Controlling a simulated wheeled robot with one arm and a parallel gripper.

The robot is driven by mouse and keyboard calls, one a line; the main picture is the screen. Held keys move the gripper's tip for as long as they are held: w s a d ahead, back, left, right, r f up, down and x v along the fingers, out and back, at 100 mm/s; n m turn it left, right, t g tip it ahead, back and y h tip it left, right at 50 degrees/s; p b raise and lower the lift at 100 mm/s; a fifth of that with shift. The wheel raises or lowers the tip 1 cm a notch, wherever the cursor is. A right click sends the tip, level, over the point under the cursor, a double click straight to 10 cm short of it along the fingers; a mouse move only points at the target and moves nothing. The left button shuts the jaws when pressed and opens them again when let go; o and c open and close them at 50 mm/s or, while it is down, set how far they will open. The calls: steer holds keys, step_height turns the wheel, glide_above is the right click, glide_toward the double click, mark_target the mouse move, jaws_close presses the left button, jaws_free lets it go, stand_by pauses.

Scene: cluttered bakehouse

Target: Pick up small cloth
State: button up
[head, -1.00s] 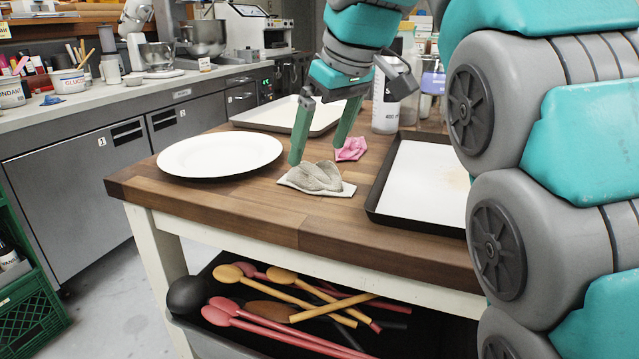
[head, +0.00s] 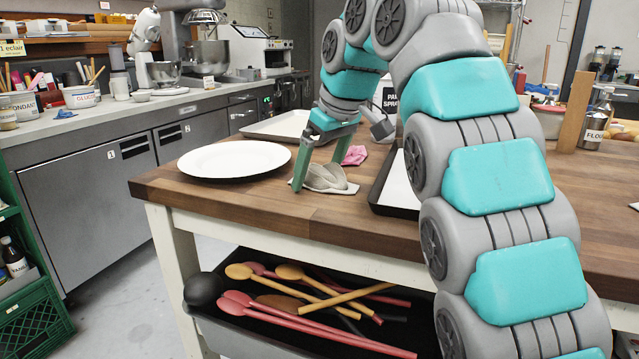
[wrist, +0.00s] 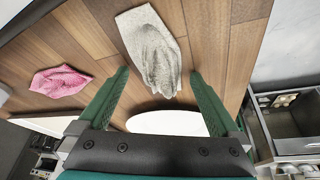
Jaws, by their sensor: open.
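A small grey-beige cloth (head: 328,178) lies crumpled on the wooden table (head: 265,205), between the white plate and a dark-rimmed tray. It also shows in the wrist view (wrist: 150,45), beyond and between the fingertips. A pink cloth (head: 354,155) lies behind it; it shows at the left in the wrist view (wrist: 60,81). My gripper (head: 318,178) is open and empty. Whether a finger touches the cloth I cannot tell.
A white plate (head: 234,160) lies left of the cloth. A dark-rimmed tray (head: 383,190) stands close on the right, and a pale tray (head: 275,127) lies behind. A spray bottle (head: 388,97) stands at the back. Spoons (head: 300,318) lie on the shelf below.

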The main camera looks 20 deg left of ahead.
jaws_close()
stand_by(0.8)
steer(key=shift+r, duration=0.15)
